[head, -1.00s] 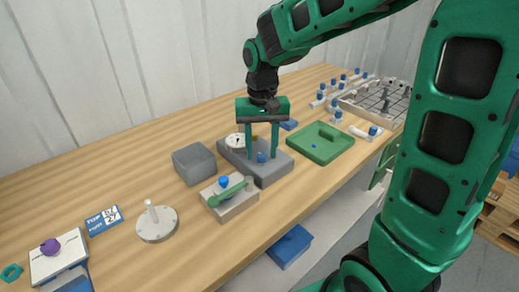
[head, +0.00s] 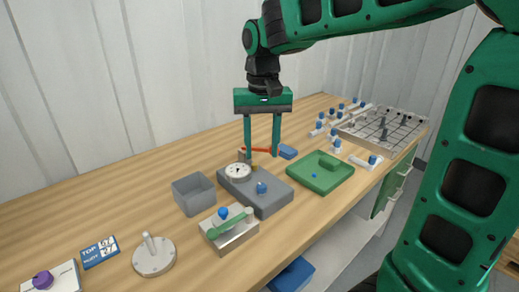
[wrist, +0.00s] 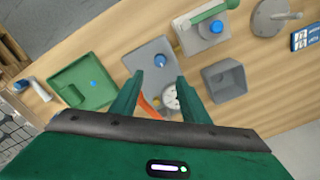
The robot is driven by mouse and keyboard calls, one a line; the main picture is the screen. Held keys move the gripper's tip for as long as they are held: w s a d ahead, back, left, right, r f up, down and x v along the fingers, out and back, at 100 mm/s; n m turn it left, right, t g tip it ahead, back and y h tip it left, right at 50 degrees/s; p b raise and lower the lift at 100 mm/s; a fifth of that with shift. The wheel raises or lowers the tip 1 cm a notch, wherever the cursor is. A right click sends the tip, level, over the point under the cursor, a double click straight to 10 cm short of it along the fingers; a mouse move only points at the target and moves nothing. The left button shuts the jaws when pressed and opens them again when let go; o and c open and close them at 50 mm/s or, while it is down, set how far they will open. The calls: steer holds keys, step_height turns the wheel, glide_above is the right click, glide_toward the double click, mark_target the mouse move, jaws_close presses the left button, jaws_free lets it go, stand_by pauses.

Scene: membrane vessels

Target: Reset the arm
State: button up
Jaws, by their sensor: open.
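My arm reaches over the bench from the right in the head view. My gripper (head: 262,152) is open and empty, fingers pointing down, above the back of a grey block (head: 270,205) with a round dial gauge (head: 238,172) and a blue knob (head: 262,188). In the wrist view my gripper (wrist: 160,80) has its two fingers apart with nothing held between them. The grey block (wrist: 150,55) lies below them there. A red-orange lever (head: 264,149) shows between the fingers in the head view; I cannot tell its height relative to them.
A grey open box (head: 194,194), a clamp block with a green handle (head: 232,236) and a green tray (head: 322,178) stand close by. A gridded rack (head: 385,128) and several blue-capped fittings lie at the far right. Bare wood (head: 120,190) is free at the back left.

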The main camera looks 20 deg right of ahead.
steer(key=shift+s+d, duration=0.1)
steer(key=s+d+f+m, duration=0.1)
steer(key=s+d+f, duration=0.3)
steer(key=s+d, duration=0.4)
steer(key=s+d+f+m, duration=0.2)
steer(key=s+d+f, duration=0.3)
steer(key=s+d, duration=0.4)
steer(key=s, duration=0.7)
steer(key=shift+f, duration=0.25)
steer(key=shift+w+f, duration=0.25)
steer(key=shift+w, duration=0.35)
steer(key=shift+c, duration=0.4)
